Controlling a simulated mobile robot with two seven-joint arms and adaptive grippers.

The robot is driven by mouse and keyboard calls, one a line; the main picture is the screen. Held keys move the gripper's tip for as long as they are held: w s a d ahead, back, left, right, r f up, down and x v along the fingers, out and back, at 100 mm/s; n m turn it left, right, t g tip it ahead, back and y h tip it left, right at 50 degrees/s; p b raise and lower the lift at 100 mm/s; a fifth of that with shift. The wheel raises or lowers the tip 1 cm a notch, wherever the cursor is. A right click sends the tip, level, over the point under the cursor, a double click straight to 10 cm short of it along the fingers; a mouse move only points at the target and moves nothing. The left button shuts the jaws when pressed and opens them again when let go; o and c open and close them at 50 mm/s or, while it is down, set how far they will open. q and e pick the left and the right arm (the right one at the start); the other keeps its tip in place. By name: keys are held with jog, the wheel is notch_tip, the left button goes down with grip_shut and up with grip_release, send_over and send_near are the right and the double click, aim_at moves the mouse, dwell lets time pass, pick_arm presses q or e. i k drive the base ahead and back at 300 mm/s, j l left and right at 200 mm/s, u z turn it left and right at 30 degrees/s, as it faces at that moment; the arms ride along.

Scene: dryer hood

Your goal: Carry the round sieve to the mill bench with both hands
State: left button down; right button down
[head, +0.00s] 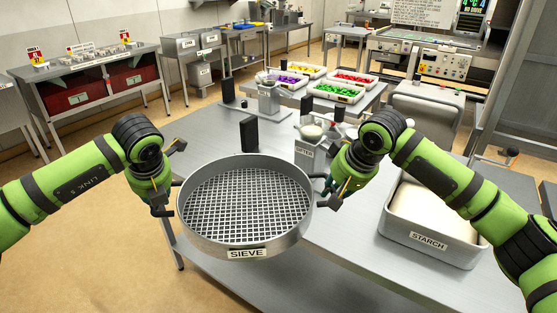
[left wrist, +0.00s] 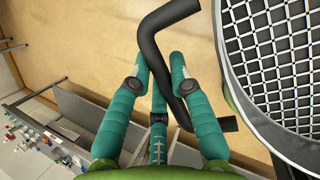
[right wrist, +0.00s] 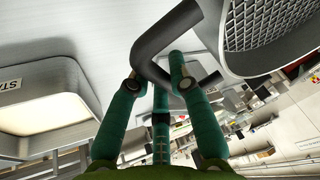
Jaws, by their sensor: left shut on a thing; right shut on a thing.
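The round sieve (head: 245,200) is a grey metal ring with a wire mesh and a "SIEVE" label on its front. In the head view it is level and held over the near left part of a steel bench (head: 350,240). My left gripper (head: 160,205) is shut on the sieve's left handle (left wrist: 165,70), a dark bar between the fingers in the left wrist view. My right gripper (head: 328,195) is shut on the right handle (right wrist: 150,55), which shows in the right wrist view. I cannot tell which bench is the mill bench.
A starch bin (head: 432,240) stands at the bench's right. A labelled dryer (head: 305,150) and a dark upright block (head: 249,135) are just behind the sieve. Trays of coloured sweets (head: 337,92) lie farther back. Open floor (head: 110,230) is at left.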

aim_at(191, 139)
jog(key=u, duration=1)
jog(key=i+u, duration=0.15)
jog(key=u, duration=0.7)
jog(key=i+l, duration=0.6)
jog(key=i, duration=0.2)
jog(key=i+l, duration=0.15)
jog(key=i, duration=0.25)
jog(key=i+l, duration=0.15)
jog(key=i, duration=1.1)
jog(key=i+j+z, duration=0.1)
jog(key=i+z, duration=0.25)
jog(key=i, duration=0.15)
jog(key=z, duration=2)
